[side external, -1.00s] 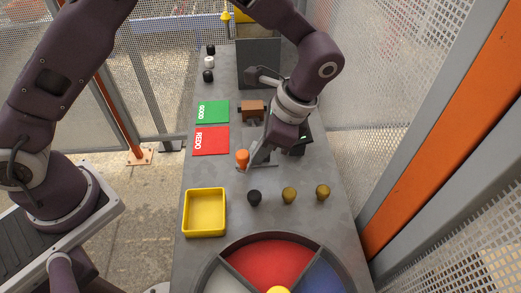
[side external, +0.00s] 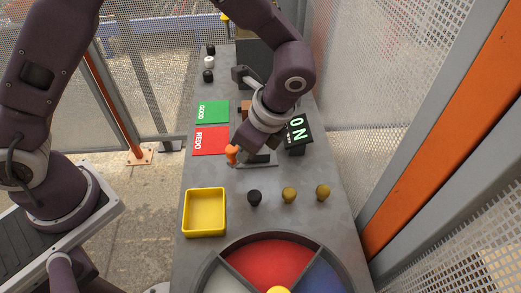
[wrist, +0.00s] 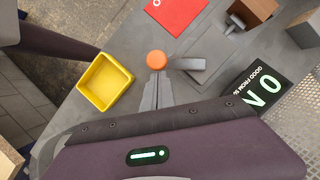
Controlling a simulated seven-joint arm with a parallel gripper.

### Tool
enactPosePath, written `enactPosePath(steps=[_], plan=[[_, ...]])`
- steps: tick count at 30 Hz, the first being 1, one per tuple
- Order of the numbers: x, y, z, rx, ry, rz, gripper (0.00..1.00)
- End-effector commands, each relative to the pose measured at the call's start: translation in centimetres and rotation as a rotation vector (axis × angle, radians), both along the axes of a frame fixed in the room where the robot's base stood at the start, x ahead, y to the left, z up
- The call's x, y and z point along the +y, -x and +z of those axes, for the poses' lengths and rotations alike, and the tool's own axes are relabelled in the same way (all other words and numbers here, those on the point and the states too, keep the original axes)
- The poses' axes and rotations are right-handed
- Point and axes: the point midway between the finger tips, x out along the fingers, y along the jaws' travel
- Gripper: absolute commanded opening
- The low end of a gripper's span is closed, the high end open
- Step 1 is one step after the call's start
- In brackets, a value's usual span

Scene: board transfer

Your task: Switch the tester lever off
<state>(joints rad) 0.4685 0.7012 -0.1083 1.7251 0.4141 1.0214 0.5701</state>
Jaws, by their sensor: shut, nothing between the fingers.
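The tester lever's orange knob (side external: 231,154) sits left of its grey base (side external: 262,161) on the bench. In the side external view the lever leans left. It also shows in the wrist view, as an orange knob (wrist: 156,58) just beyond my fingertips, with a grey arm (wrist: 187,64) to its right. My gripper (wrist: 157,76) is shut and empty, its fingertips right against or very close to the knob; contact cannot be told for sure. The black tester display (side external: 298,134) reads ON in pale green letters; it also shows in the wrist view (wrist: 258,92).
A green GOOD mat (side external: 212,112) and a red REDO mat (side external: 210,141) lie left of the tester. A yellow tray (side external: 204,212), a black knob (side external: 254,198) and two gold knobs (side external: 289,195) stand in front. A divided round bin (side external: 240,245) is nearest.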

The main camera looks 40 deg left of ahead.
Motion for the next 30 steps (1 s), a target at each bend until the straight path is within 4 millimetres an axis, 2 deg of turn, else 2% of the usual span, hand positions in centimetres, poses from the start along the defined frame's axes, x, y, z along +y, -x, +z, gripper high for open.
enactPosePath(steps=[18, 30], plan=[[4.0, 0.7, 0.0, 0.000, -0.002, -0.536, 0.00], [5.2, 0.4, 0.0, 0.000, -0.001, -0.713, 0.00]])
